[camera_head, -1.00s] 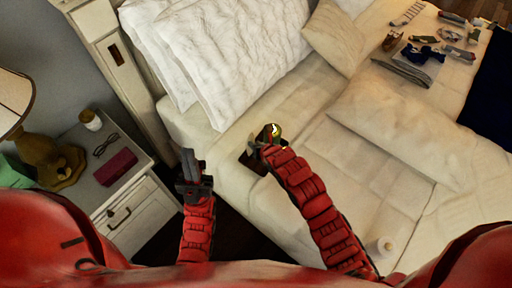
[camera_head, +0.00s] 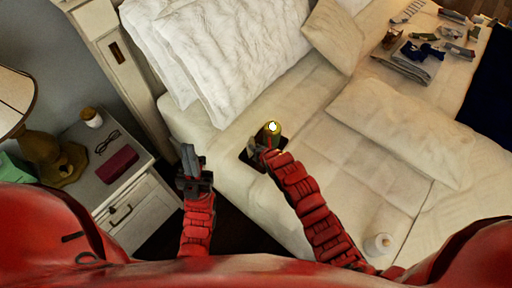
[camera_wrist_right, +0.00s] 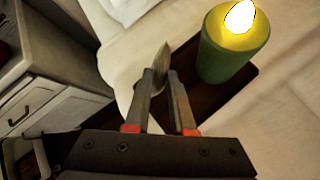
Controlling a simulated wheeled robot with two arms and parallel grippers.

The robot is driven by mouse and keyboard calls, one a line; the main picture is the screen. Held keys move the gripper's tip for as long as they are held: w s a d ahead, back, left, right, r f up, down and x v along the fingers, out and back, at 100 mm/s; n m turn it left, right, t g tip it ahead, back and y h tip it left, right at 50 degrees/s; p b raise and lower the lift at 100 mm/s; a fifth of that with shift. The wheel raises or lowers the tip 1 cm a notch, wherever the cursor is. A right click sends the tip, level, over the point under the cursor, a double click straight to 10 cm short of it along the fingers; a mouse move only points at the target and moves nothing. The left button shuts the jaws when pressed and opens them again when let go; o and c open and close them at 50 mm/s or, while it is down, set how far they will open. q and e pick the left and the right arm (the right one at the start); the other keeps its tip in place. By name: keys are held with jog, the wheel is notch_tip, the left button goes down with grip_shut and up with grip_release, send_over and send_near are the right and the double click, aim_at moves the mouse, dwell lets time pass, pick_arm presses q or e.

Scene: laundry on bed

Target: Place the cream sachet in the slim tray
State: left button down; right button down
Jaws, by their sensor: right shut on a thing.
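The slim tray (camera_head: 246,158) is a dark brown board on the bed's near left part. It also shows in the right wrist view (camera_wrist_right: 215,103), with a green candle (camera_wrist_right: 232,48) standing on it. My right gripper (camera_head: 256,150) is over the tray's left part. In the right wrist view its fingers (camera_wrist_right: 165,82) are shut on a thin, pale pointed piece, which looks like the cream sachet (camera_wrist_right: 157,62). It is beside the candle; whether it touches the tray is unclear. My left gripper (camera_head: 189,160) is raised between nightstand and bed, with nothing visible in it.
The lit candle (camera_head: 271,131) is close to my right gripper. A nightstand (camera_head: 85,133) at the left holds glasses, a jar and a dark red case. A white cylinder (camera_head: 379,245) stands on the near bed. Pillows (camera_head: 235,50) lie behind; several small items lie far right.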

jog(key=shift+f+b, duration=0.45)
jog(key=shift+b, duration=0.3)
jog(key=c, duration=0.8)
grip_release()
jog(key=shift+o, duration=0.2)
jog(key=shift+r, duration=0.1)
